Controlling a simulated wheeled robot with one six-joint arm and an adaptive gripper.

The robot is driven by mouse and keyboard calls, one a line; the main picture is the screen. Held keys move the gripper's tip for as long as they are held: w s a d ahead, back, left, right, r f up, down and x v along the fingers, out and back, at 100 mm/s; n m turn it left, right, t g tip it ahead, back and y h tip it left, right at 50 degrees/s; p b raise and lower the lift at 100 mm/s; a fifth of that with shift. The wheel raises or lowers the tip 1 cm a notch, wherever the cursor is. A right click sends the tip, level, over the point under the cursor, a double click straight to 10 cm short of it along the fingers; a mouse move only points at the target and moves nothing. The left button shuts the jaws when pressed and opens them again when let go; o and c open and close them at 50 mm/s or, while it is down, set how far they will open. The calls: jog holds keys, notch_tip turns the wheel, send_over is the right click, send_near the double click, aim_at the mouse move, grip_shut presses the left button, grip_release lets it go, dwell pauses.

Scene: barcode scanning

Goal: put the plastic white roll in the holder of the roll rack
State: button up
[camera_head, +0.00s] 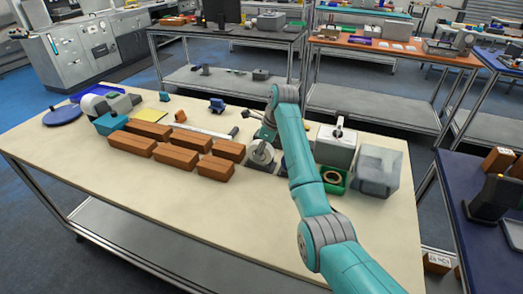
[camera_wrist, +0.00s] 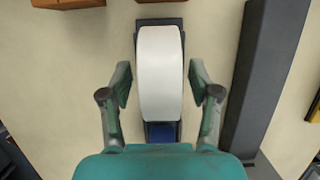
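The white roll (camera_wrist: 160,75) stands on edge in the middle of the wrist view. It also shows below my wrist in the head view (camera_head: 262,153). A dark base with a blue part, apparently the roll rack (camera_wrist: 160,132), shows under and at both ends of the roll. I cannot tell whether the roll is seated in its holder. My gripper (camera_wrist: 160,88) is open, with one finger on each side of the roll and a visible gap on both sides. In the head view my arm partly hides the area behind and right of the roll.
Several brown blocks (camera_head: 178,157) lie left of the roll. A long grey bar (camera_wrist: 265,75) runs close to the right finger. A green tray (camera_head: 334,187), a grey box (camera_head: 376,172) and a white machine (camera_head: 335,146) stand at right. The table's front is clear.

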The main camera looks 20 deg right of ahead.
jog(key=shift+v, duration=3.7)
